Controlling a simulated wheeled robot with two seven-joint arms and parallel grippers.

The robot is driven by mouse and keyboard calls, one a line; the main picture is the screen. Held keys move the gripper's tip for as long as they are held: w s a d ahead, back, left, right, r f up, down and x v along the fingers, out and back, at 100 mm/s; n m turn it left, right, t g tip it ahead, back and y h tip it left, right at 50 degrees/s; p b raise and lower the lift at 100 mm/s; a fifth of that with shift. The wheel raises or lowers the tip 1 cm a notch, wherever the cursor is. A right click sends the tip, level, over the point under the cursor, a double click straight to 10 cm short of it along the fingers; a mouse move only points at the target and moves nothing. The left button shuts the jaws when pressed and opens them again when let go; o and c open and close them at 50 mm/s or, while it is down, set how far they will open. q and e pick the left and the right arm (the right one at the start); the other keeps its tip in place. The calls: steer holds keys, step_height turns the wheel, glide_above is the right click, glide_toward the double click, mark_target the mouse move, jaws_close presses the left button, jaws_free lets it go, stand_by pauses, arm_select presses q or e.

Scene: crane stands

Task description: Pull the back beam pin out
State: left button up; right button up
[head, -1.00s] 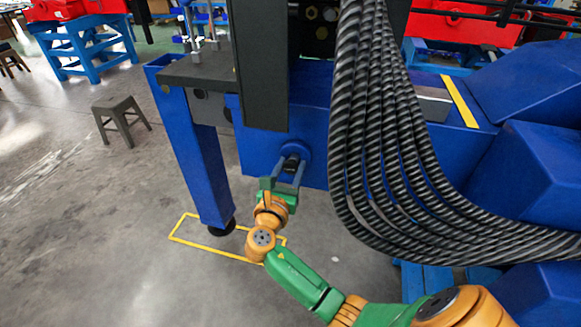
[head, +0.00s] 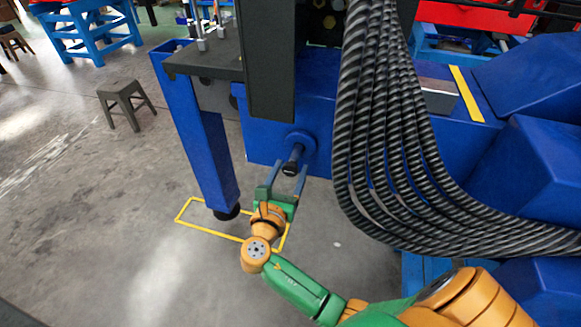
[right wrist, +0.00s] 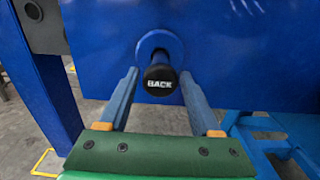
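The back beam pin ends in a black knob marked BACK (right wrist: 160,80) in the right wrist view. It sticks out of a round blue boss on the blue beam; in the head view its dark knob (head: 291,167) and part of its shaft show below the boss. My right gripper (head: 291,167) is open, its two blue-grey fingers pointing at the beam. In the right wrist view the fingertips (right wrist: 160,73) lie left and right of the knob, with a narrow gap on each side. My left gripper is not in view.
A blue leg (head: 205,145) stands left of the pin, inside a yellow floor outline. Thick black hoses (head: 385,130) hang close on the right. A dark column (head: 272,70) rises above. A grey stool (head: 125,100) stands on open floor at left.

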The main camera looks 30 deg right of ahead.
steer(key=shift+o, duration=0.5)
steer(key=shift+r, duration=0.1)
steer(key=shift+s+a, duration=0.1)
steer(key=shift+a, duration=0.05)
steer(key=b+v, duration=0.1)
steer(key=v, duration=0.6)
